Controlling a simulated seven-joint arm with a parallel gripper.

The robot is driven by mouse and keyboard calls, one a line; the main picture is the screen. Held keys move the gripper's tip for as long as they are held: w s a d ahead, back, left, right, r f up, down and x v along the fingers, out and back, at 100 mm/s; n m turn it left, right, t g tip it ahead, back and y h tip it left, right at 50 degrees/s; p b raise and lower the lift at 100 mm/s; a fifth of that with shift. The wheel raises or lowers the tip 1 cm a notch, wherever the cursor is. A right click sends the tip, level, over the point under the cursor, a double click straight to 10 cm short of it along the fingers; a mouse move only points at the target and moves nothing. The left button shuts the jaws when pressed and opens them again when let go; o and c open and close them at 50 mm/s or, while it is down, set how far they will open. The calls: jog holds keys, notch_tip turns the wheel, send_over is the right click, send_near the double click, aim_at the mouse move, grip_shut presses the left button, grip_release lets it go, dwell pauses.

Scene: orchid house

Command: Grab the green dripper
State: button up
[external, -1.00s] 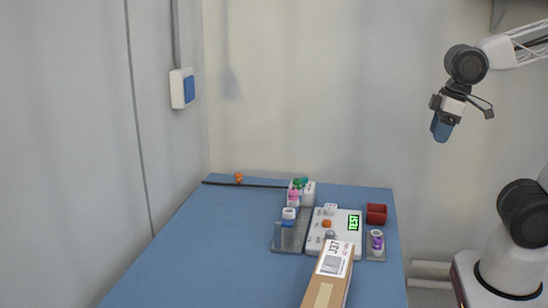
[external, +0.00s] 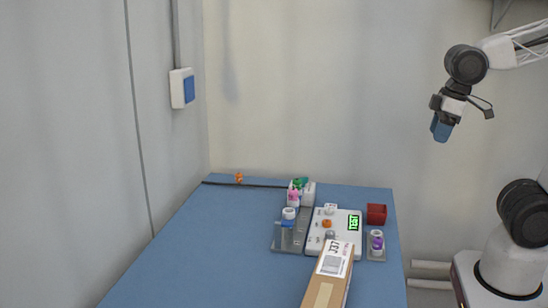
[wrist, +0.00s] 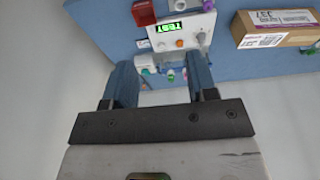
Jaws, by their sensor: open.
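Small green pieces (external: 297,184) show at the white holder (external: 308,194) at the table's far side, close to a pink-topped item (external: 293,196). I take the green dripper to be among them, but they are too small to make out its shape. My gripper (external: 441,130) hangs high at the right, well above and apart from everything on the table. In the wrist view its two blue fingers (wrist: 158,68) are apart with nothing held between them.
A white device with a lit green display (external: 354,223) stands mid-table, with a red box (external: 376,214) and a purple-labelled bottle (external: 377,241) to its right. A cardboard box (external: 330,272) lies in front. The table's left side is clear.

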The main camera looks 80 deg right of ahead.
jog(key=shift+o, duration=0.6)
jog(key=w+d+f+t, duration=0.2)
jog(key=w+f+t, duration=0.1)
jog(key=w, duration=0.5)
jog(key=w+d+f+t, duration=0.2)
jog(key=w+f, duration=0.2)
jog(key=w, duration=0.5)
jog(key=n+t+y, duration=0.2)
jog(key=t, duration=0.4)
send_near(297, 187)
jog(key=shift+w+d+r, duration=0.3)
jog(key=shift+d+r, duration=0.25)
jog(key=shift+d, duration=0.25)
jog(key=shift+x, duration=1.35)
jog(key=shift+f, duration=0.1)
jog(key=shift+x, duration=2.55)
